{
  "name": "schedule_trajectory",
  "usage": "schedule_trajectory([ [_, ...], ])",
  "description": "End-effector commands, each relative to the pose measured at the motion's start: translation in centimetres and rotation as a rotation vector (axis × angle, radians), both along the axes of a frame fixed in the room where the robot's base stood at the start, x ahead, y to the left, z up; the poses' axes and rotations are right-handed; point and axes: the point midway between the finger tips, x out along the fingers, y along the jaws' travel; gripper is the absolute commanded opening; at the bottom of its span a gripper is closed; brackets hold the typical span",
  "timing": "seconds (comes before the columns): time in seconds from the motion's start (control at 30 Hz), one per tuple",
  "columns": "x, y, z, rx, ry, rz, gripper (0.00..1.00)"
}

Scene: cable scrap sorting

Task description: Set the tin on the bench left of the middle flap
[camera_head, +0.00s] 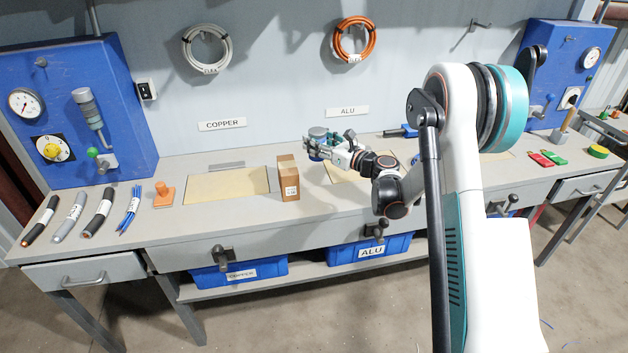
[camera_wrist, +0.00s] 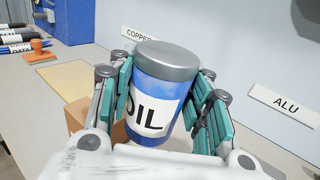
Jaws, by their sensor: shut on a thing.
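A blue tin (camera_wrist: 155,97) with a grey lid and a white OIL label is held between the teal finger pads of my gripper (camera_wrist: 165,100). In the head view my gripper (camera_head: 326,142) is at the back of the bench (camera_head: 240,218), in front of the wall, with the tin (camera_head: 315,154) mostly hidden by the fingers. The middle flap (camera_head: 345,172) is a beige panel under and right of my gripper, partly covered by my arm. I cannot tell how far the tin is above the bench.
A cardboard box (camera_head: 288,180) stands left of the middle flap, between it and the left flap (camera_head: 227,184). An orange stamp (camera_head: 164,196) and several cable pieces (camera_head: 88,216) lie farther left. Blue bins (camera_head: 370,249) sit on the shelf below.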

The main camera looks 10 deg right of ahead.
Motion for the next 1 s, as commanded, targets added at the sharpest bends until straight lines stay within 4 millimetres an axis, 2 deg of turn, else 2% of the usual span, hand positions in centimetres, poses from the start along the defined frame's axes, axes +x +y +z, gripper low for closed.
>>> schedule_trajectory([
  [0.03,0.0,0.0,-1.7,0.000,0.000,0.000,0.14],
  [0.1,0.0,0.0,-3.4,0.000,0.000,0.000,0.14],
  [0.3,0.0,0.0,-7.7,0.000,0.000,-0.001,0.14],
  [0.4,0.0,0.0,-8.8,0.001,0.001,-0.001,0.14],
  [0.63,0.0,0.0,-10.1,0.000,0.000,-0.001,0.14],
  [0.87,0.0,0.0,-13.4,0.001,0.001,-0.001,0.14],
  [1.0,0.0,0.0,-13.6,0.001,0.001,-0.001,0.14],
])
